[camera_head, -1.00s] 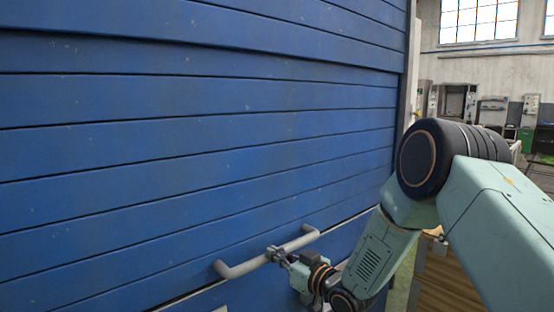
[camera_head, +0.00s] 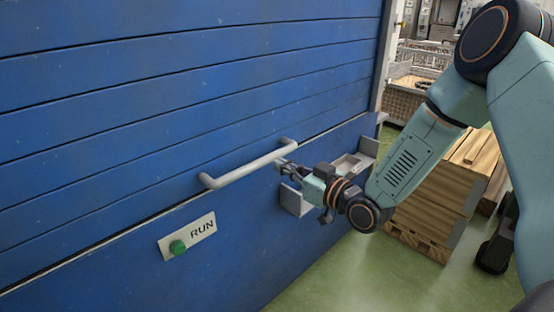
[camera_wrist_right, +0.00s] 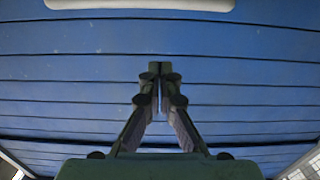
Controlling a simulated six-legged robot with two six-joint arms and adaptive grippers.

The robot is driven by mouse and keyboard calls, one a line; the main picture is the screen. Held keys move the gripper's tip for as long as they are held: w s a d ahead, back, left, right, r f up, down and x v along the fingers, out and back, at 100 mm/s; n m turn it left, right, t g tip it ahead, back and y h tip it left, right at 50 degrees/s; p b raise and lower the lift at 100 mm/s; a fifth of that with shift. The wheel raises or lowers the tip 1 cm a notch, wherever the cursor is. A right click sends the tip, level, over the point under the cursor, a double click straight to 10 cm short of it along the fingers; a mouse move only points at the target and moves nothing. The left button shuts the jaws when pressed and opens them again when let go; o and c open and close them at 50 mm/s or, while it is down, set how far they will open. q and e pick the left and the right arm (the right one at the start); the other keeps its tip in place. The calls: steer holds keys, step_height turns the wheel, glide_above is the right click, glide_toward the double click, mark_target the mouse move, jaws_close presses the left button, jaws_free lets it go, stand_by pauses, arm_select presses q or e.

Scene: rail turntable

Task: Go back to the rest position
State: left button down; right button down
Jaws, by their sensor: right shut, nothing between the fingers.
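My right gripper (camera_head: 284,165) is in front of the blue slatted shutter (camera_head: 150,90), just below and right of the grey bar handle (camera_head: 247,168). Its fingers are shut with nothing between them. In the right wrist view the shut fingertips (camera_wrist_right: 160,70) meet in front of the blue slats, and the pale handle (camera_wrist_right: 140,4) crosses the top edge, apart from the fingers. My left gripper is in neither view.
A RUN plate (camera_head: 187,236) with a green button (camera_head: 177,247) is on the blue panel below the handle. A grey bracketed holder (camera_head: 296,200) is behind my right wrist. Stacked wooden pallets (camera_head: 440,195) stand at right. Green floor (camera_head: 350,275) is clear in front.

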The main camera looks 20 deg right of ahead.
steer(key=shift+f, duration=0.25)
steer(key=s+a+f+m+g+h, duration=0.1)
steer(key=s+f+m+g+h, duration=0.15)
steer(key=s+f+g, duration=0.45)
steer(key=s+a+f+m+g+h, duration=0.2)
steer(key=s+f+m, duration=0.1)
steer(key=s+f, duration=0.8)
steer(key=s+f+g, duration=0.3)
steer(key=s+f, duration=0.2)
steer(key=s, duration=0.5)
steer(key=s+a+f+n+g+h, duration=0.1)
steer(key=s+f+g, duration=0.3)
steer(key=s, duration=0.7)
steer(key=shift+s+f+g, duration=0.25)
steer(key=shift+f+g, duration=0.05)
steer(key=shift+f, duration=0.25)
